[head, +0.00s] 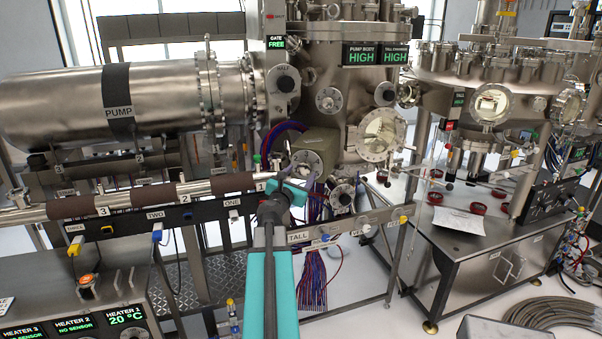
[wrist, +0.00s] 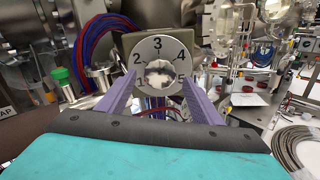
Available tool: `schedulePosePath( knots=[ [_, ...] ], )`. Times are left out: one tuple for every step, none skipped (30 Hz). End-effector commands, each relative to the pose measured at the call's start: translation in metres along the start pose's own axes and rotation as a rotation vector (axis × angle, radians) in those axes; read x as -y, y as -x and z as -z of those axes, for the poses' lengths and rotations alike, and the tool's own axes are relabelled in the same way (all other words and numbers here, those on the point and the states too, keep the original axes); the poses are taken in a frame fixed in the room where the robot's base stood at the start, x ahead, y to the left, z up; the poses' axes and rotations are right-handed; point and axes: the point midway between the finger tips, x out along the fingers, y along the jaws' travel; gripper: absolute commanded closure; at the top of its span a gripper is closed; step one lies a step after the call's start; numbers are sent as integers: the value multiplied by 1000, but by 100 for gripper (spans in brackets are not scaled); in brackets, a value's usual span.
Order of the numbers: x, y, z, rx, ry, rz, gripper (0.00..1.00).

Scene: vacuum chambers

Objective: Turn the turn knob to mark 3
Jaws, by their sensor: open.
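A round grey dial plate (wrist: 160,48) faces me in the wrist view, with the figures 2, 3 and 4 around its upper rim and 3 at the top. The lower rim is partly hidden. The turn knob (wrist: 160,74) is the pale, shiny round part at its middle; I cannot tell which mark it points to. My gripper (wrist: 160,84) is open, its two purple fingers on either side of the knob, with no clear contact visible. In the head view my gripper (head: 293,176) is just below and in front of the dial plate (head: 307,162).
The dial sits on an olive box (head: 321,141) below the steel chamber. A steel pipe (head: 140,201) with numbered dark bands runs to the left of my gripper. Red and blue cables (head: 312,280) hang below. A steel bench (head: 480,260) stands at the right.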

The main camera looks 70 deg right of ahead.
Motion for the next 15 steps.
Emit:
schedulePosePath(
  knots=[
    [-1,-6,-1,0,0,1,40],
    [0,-8,-1,0,0,1,40],
    [0,-10,-1,0,0,1,40],
    [0,-12,-1,0,0,1,40],
    [0,-13,-1,0,0,1,40],
    [0,-14,-1,0,0,1,40],
    [0,-15,-1,0,1,1,40],
    [0,-16,-1,0,1,1,40],
    [1,-16,0,0,1,1,40],
    [1,-17,0,0,1,1,40],
    [1,-17,0,0,1,1,40],
    [1,-17,0,0,1,1,40],
    [1,-17,0,0,1,1,40],
    [1,-17,0,0,1,1,40],
    [1,-17,0,0,0,1,40]
  ],
)
